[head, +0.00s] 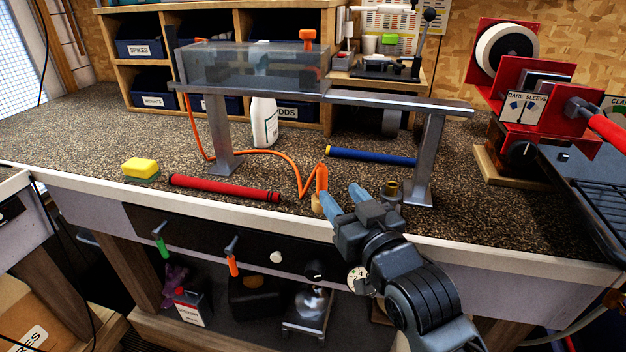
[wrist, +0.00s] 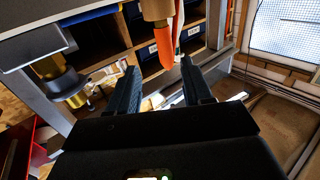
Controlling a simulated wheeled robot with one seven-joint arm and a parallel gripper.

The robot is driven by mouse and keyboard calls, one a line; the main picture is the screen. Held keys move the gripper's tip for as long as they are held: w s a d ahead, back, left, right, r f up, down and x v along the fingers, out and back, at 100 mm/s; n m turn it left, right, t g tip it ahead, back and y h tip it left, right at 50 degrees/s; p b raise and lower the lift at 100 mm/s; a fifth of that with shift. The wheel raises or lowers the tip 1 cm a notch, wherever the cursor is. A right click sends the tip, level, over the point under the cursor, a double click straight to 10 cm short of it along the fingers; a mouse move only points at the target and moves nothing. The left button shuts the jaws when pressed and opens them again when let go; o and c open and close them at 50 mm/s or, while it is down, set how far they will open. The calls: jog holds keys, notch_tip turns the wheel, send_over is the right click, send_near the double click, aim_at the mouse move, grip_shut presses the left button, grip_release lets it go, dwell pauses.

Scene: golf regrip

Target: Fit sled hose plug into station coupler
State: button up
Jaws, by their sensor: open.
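The orange hose (head: 262,153) comes down from the sled, a clear box (head: 225,65) on the rail, and bends up to its plug. The plug has an orange body (head: 321,178) and a brass end; it also shows in the wrist view (wrist: 163,47). The brass station coupler (head: 391,188) is near the bench's front edge, beside the rail's right leg; a brass fitting in the wrist view (wrist: 58,80) looks like it. My gripper (head: 342,198) is open, its fingers beside the plug in the head view. In the wrist view (wrist: 160,66) the plug appears between the fingertips, not gripped.
A metal rail (head: 400,101) on two legs stands over the bench. A red grip (head: 222,188) and yellow sponge (head: 140,168) lie left; a blue grip (head: 370,156) lies behind my gripper. A red machine (head: 530,90) stands at the right.

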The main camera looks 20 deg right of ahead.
aim_at(324, 179)
jog(key=w, duration=0.2)
jog(key=w+p, duration=0.1)
jog(key=w, duration=0.3)
jog(key=shift+w+a+r+p, duration=0.3)
jog(key=shift+w+a+p, duration=0.05)
jog(key=shift+w+a, duration=0.05)
jog(key=shift+w+f, duration=0.1)
jog(key=shift+w, duration=0.25)
grip_shut()
